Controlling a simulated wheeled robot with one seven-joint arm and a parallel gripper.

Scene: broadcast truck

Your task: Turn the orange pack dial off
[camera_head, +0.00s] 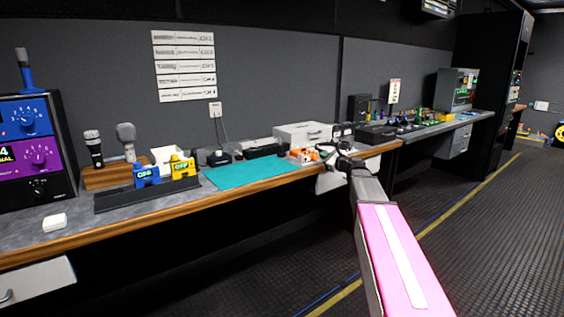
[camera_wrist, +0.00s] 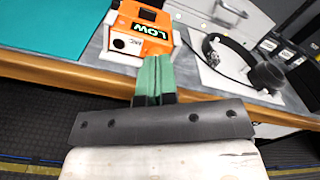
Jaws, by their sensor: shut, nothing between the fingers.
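The orange pack (camera_wrist: 123,26) sits on the counter near its front edge, with a green "LOW" readout and a dark socket on the face toward me. It also shows small in the head view (camera_head: 304,155), just left of my gripper (camera_head: 340,157). In the wrist view my gripper (camera_wrist: 154,62) has its green fingers together and empty. The fingertips are just in front of the pack's face, below the readout. I cannot tell whether they touch it.
A teal mat (camera_wrist: 45,22) lies left of the pack. A black headset (camera_wrist: 232,58) on a white base stands to its right, close to my fingers. The counter's wooden edge (camera_wrist: 55,72) runs under my gripper. Blue and yellow packs (camera_head: 183,167) stand farther left.

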